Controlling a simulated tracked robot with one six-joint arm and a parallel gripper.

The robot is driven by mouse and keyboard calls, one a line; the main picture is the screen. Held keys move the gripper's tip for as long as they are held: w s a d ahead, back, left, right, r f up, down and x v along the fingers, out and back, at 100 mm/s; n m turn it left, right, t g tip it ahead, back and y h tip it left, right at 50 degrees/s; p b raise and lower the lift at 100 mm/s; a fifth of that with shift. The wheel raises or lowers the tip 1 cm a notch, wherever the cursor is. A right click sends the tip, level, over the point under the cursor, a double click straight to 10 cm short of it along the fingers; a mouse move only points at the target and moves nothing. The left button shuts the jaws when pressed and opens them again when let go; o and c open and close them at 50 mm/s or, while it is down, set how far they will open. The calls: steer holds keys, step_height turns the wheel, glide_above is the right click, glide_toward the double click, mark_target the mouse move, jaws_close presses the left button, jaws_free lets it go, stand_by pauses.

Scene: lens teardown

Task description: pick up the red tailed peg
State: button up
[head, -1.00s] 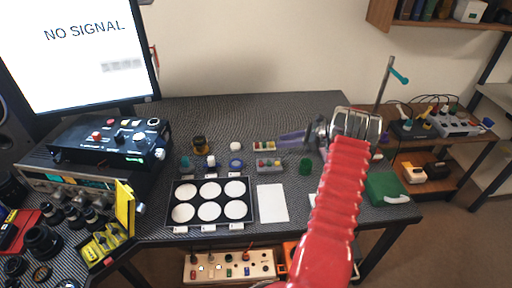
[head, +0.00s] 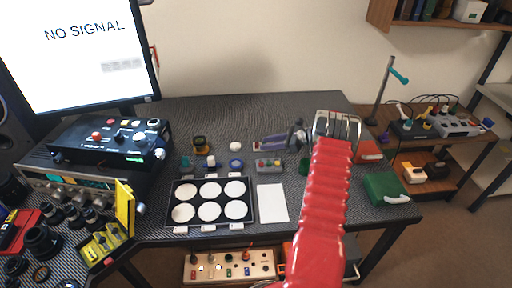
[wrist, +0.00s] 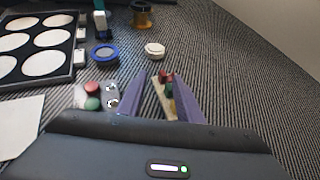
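A narrow cream block (wrist: 156,88) holds a red peg (wrist: 163,76) at its far end, with a green peg (wrist: 169,91) and a yellowish one nearer. In the wrist view the block lies between the two purple fingers of my gripper (wrist: 161,84). The fingers are apart, and I see no grip on the red peg. Whether that peg has a tail is too small to tell. In the head view my gripper (head: 262,143) covers most of this block.
A grey block (head: 268,164) with red and green pegs stands close beside. A white round piece (head: 235,146), a blue ring (head: 236,163) and an amber jar (head: 200,144) are nearby. A black tray (head: 210,180) with white discs and a white sheet (head: 272,203) lie in front.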

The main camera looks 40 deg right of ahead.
steer(key=shift+d+x, duration=0.1)
steer(key=shift+x, duration=1.05)
steer(key=shift+d+x, duration=0.15)
steer(key=shift+x, duration=1.05)
steer(key=shift+w, duration=0.1)
steer(key=shift+c, duration=0.6)
jaws_close()
